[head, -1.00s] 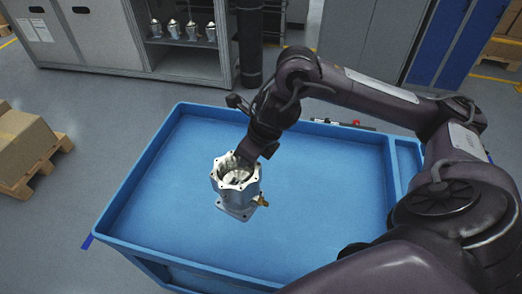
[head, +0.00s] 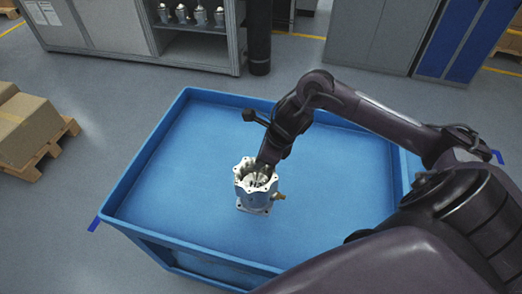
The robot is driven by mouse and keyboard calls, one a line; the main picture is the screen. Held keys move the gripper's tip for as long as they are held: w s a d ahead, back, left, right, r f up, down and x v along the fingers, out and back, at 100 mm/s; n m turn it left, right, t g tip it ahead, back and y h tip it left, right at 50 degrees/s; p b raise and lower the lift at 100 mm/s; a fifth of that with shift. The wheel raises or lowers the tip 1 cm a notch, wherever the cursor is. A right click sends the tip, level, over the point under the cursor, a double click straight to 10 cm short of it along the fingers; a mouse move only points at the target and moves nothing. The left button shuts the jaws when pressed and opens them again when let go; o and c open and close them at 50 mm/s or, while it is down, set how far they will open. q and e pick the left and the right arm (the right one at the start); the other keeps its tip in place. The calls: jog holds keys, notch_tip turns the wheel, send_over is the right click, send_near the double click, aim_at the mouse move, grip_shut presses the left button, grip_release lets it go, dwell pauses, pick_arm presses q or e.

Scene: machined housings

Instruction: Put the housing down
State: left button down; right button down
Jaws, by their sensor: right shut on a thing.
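The housing (head: 254,194) is a silvery metal cylinder with a lobed top flange, a square base flange and a small brass fitting on its right side. It is upright over the middle of the blue cart's tray (head: 180,190); its base looks at or very near the tray floor, and I cannot tell whether it touches. My right gripper (head: 262,172) reaches down into the housing's open top and is shut on it. The fingertips are mostly hidden inside the rim. My left gripper is not in view.
The cart has raised rims, with free tray floor around the housing. A shelf cabinet (head: 195,45) with several similar housings stands behind. A pallet with cardboard boxes (head: 28,130) is on the floor at left. Grey and blue cabinets stand at the back right.

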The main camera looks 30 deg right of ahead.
aim_at(261, 177)
notch_tip(261, 177, down, 8)
jog(key=shift+f+p, duration=0.25)
jog(key=shift+p, duration=0.3)
jog(key=c, duration=1.3)
grip_release()
jog(key=shift+c, duration=0.2)
jog(key=b+v, duration=0.3)
jog(key=v, duration=0.9)
jog(key=shift+f, duration=0.1)
